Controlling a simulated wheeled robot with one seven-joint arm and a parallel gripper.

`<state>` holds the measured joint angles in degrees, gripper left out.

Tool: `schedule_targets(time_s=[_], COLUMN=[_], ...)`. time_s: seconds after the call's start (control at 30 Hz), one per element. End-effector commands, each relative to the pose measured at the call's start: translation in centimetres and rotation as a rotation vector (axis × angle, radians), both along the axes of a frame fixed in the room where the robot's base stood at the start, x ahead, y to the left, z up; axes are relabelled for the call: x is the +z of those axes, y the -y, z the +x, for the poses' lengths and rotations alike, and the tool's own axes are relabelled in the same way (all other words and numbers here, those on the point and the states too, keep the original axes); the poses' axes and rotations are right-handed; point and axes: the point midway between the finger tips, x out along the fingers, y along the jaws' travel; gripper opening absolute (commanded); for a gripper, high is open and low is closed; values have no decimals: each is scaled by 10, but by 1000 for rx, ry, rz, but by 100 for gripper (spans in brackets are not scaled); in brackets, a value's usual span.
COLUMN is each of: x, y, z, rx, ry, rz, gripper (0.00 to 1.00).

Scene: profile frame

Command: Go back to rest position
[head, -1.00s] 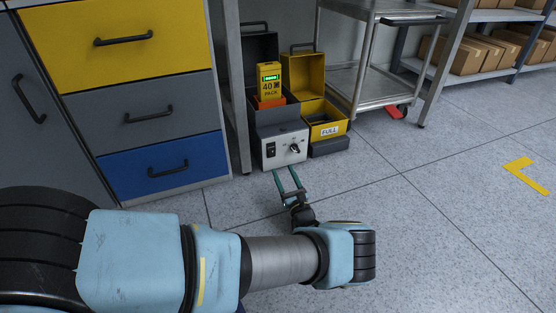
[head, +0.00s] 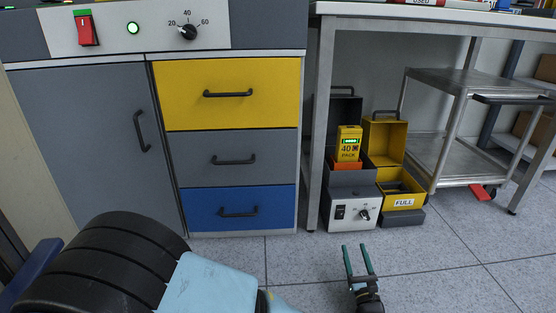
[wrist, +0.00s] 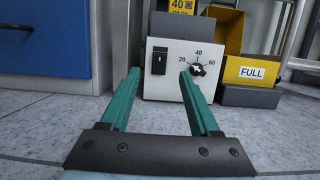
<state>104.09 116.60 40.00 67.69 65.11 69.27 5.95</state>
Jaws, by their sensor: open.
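My gripper (head: 359,262) is open and empty in the head view, low over the floor in front of the white control box (head: 354,214). Its two teal fingers point at the box and stand apart from each other. In the wrist view the fingers (wrist: 160,95) frame the box front (wrist: 170,85), which has a black switch and a dial marked 20, 40, 60. Nothing is between the fingers. The wrist view does not settle whether the fingertips touch the box.
A yellow 40 pack (head: 349,142) stands upright above the box. A yellow bin (head: 402,200) marked FULL is to its right. A drawer cabinet (head: 226,145) stands left, a workbench (head: 430,14) above, a metal cart (head: 452,135) right. The floor (head: 430,270) in front is clear.

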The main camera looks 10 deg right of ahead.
Motion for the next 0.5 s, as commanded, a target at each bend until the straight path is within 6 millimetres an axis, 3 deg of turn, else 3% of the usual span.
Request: schedule_targets(time_s=[0.17,0.33,0.5], x=[25,72,112], y=[-25,-100,-182], z=[29,80,102], rx=[140,478,817], ry=[-53,-186,-323], rz=[-63,-237,-457], gripper=[62,62,62])
